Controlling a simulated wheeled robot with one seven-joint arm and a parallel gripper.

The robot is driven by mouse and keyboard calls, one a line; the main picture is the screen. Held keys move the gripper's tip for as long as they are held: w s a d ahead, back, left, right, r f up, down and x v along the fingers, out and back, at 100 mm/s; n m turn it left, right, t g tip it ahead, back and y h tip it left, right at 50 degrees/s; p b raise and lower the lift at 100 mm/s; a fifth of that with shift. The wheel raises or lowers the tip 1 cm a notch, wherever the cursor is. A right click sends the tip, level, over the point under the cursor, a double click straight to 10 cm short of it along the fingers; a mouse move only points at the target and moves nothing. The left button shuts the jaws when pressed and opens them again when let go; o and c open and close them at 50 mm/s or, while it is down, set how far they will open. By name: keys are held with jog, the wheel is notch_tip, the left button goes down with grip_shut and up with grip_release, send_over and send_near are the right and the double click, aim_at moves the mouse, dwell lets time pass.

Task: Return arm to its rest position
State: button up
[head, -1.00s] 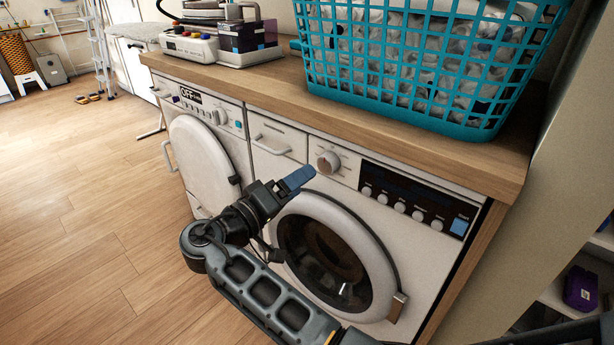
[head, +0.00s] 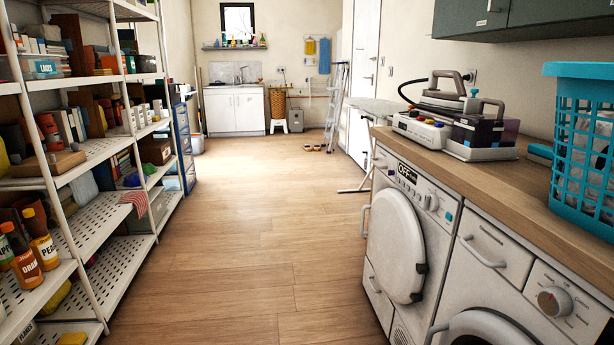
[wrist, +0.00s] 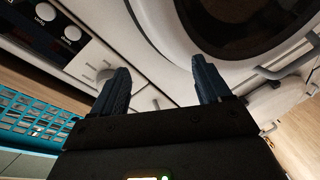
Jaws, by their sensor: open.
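My gripper (wrist: 157,88) shows in the wrist view with its two blue fingers apart and nothing between them. Beyond the fingers is the white front of a washing machine (wrist: 165,50), with its dark round door window (wrist: 240,25) at the upper right and a dark control panel at the upper left. The gap between the fingers and the machine cannot be judged. My arm and gripper do not show in the head view now.
A wooden counter (head: 480,178) tops the machines (head: 400,250) on the right, bearing a steam iron station (head: 455,125) and a teal basket (head: 585,150). Stocked shelving (head: 95,150) lines the left. The wooden floor (head: 245,235) between is clear. An ironing board (head: 378,106) stands farther back.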

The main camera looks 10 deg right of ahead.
jog(key=s+a+f+n+t+y, duration=0.5)
jog(key=s+f+y, duration=0.3)
jog(key=s+f, duration=0.4)
jog(key=s+a+r+t+y, duration=0.1)
jog(key=s+a+y, duration=0.4)
jog(key=s+a, duration=0.45)
jog(key=s+r+m+t+y, duration=0.1)
jog(key=s+r+t, duration=0.1)
jog(key=s+r, duration=0.55)
jog(key=s+r+m+t+y, duration=0.2)
jog(key=s+r, duration=0.3)
jog(key=r, duration=0.6)
notch_tip(320, 180, up, 14)
jog(key=p, duration=1.3)
jog(key=shift+s+t, duration=0.2)
jog(key=shift+t, duration=0.1)
jog(key=shift+a+f, duration=0.1)
